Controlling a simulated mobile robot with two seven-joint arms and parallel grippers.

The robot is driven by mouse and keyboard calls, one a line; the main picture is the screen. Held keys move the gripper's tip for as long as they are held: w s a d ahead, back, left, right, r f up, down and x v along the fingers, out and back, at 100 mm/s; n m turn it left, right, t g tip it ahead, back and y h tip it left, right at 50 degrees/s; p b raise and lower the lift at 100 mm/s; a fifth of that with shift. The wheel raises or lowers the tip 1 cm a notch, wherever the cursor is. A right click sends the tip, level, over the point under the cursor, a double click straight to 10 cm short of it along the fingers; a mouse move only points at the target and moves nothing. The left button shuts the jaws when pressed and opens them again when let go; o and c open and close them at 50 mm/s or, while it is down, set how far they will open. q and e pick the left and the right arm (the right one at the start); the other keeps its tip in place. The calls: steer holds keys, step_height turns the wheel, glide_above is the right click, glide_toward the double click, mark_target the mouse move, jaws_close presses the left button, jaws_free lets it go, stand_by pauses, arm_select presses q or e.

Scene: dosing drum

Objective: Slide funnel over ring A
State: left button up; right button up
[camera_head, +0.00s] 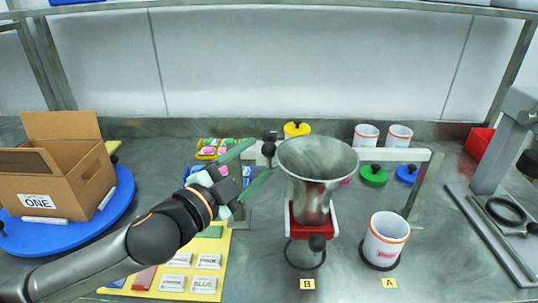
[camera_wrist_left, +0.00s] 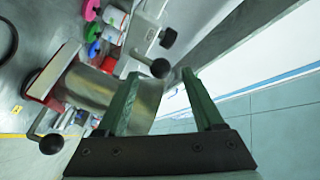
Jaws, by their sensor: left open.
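The steel funnel (camera_head: 318,165) sits in a red carriage (camera_head: 312,222) on a white rail, above the empty dark ring B (camera_head: 304,265). Ring A (camera_head: 379,267), to its right, has a white cup with an orange rim (camera_head: 386,240) standing at it. My left gripper (camera_head: 263,157) is open, left of the funnel. A black ball knob (camera_wrist_left: 160,68) appears between or just beyond its green fingertips in the left wrist view; contact cannot be told. Another black knob (camera_head: 317,243) is on the carriage front. The funnel also shows in the left wrist view (camera_wrist_left: 100,88). My right gripper is not in view.
A cardboard box (camera_head: 60,170) stands on a blue turntable (camera_head: 125,195) at left. A yellow card board (camera_head: 215,260) lies in front of my left arm. Lids and two cups (camera_head: 367,135) are behind the rail. A grey press-like stand (camera_head: 490,160) is at right.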

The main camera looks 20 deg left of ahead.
mark_target(264, 154)
arm_select(q)
steer(key=shift+x, duration=2.6)
steer(key=shift+c, duration=0.2)
jaws_close()
